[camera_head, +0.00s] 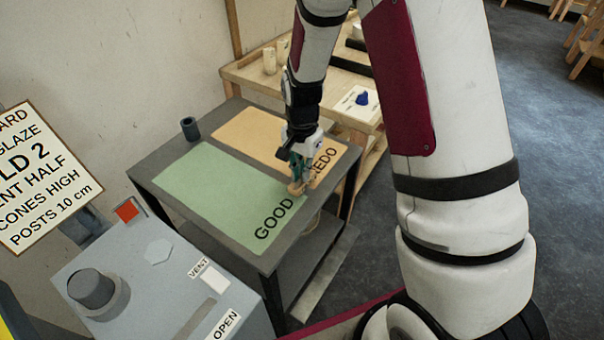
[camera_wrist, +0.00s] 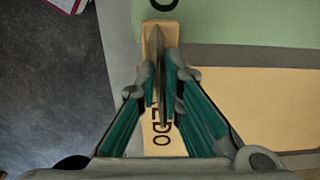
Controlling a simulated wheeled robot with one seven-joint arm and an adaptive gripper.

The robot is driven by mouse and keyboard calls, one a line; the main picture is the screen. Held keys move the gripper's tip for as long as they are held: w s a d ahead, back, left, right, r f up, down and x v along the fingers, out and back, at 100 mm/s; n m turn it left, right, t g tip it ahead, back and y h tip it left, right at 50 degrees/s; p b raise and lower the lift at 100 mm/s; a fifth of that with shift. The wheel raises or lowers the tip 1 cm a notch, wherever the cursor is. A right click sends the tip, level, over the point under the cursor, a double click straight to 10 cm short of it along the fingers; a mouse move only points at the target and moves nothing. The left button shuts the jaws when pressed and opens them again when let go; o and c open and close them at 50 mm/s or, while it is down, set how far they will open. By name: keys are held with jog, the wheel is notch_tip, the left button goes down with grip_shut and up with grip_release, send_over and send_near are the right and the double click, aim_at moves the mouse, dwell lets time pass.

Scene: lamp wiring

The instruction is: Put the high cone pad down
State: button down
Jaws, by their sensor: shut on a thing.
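My gripper (camera_head: 297,173) is shut on a small tan pad (camera_head: 296,188) with a thin grey upright piece, over the dark table near its right edge. In the wrist view my gripper (camera_wrist: 160,95) has its teal fingers on either side of the grey piece, and the tan pad (camera_wrist: 148,48) shows beyond them. The pad is by the border between the green GOOD mat (camera_head: 215,182) and the orange REDO mat (camera_head: 255,130). I cannot tell whether it touches the table. My fingers hide part of the word REDO.
A dark cup (camera_head: 190,129) stands at the table's back left corner. A grey control box (camera_head: 150,290) and a sign (camera_head: 42,175) are at left. A wooden bench (camera_head: 245,75) with a white board (camera_head: 357,106) is behind. Most of both mats is clear.

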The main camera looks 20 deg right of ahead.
jog(key=shift+f, duration=0.65)
jog(key=shift+f, duration=0.1)
jog(key=c, duration=1.7)
grip_release()
notch_tip(320, 180, up, 12)
jog(key=shift+f, duration=0.25)
jog(key=s+r+n+t, duration=0.2)
jog(key=s+r+n, duration=0.3)
jog(key=s+r, duration=0.75)
jog(key=s+r+n, duration=0.1)
jog(key=s+n, duration=0.1)
jog(key=s, duration=0.2)
jog(key=s+r+n+t, duration=0.1)
jog(key=s+r+n, duration=0.1)
jog(key=s, duration=0.2)
jog(key=s+r+n+t, duration=0.1)
jog(key=s+r, duration=0.1)
jog(key=s, duration=0.2)
jog(key=shift+s+d+r+n, duration=0.15)
jog(key=shift+s+r+n, duration=0.05)
jog(key=shift+s+n, duration=0.2)
